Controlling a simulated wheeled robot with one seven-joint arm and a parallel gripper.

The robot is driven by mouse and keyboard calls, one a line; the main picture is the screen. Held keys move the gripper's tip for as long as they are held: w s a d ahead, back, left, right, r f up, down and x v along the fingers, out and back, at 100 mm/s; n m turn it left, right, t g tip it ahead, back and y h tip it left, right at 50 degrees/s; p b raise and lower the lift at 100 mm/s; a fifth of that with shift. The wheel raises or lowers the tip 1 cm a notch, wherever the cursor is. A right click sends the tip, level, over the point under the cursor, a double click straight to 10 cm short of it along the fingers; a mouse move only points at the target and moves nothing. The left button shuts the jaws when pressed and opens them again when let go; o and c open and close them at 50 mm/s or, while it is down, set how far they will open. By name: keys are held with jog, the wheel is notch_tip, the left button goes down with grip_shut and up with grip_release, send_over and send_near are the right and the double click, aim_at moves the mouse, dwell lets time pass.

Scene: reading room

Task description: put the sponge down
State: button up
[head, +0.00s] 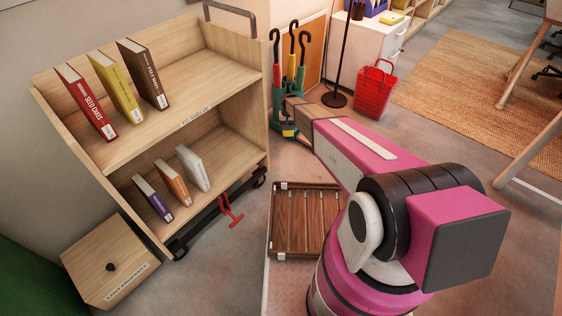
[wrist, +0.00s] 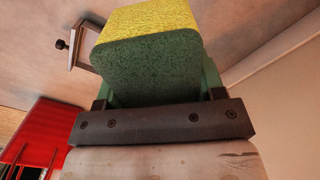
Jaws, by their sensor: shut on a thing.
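The sponge (wrist: 150,62) has a yellow face and a dark green body. In the wrist view it sits between the jaws of my gripper (wrist: 155,90), which is shut on it. In the head view my gripper (head: 289,126) is small and partly hidden by my arm, in front of the umbrella stand. A bit of the yellow sponge (head: 288,132) shows there. Whether the sponge touches anything besides the jaws cannot be told.
A wooden book cart (head: 185,117) with books stands left. Umbrellas (head: 291,52) stand behind my gripper. A red basket (head: 374,90) stands by a white cabinet (head: 366,41). A slatted wooden piece (head: 284,253) and a lidded box (head: 107,257) lie lower down. The woven rug (head: 450,90) is largely clear.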

send_over(281, 159)
notch_tip(281, 159, down, 14)
jog(key=f, duration=0.5)
jog(key=shift+w+a+f, duration=0.1)
jog(key=shift+w+f, duration=0.1)
jog(key=shift+f, duration=0.2)
jog(key=shift+s+f, duration=0.1)
jog(key=shift+f, duration=2)
jog(key=shift+f, duration=0.1)
jog(key=o, duration=1)
jog(key=shift+c, duration=0.2)
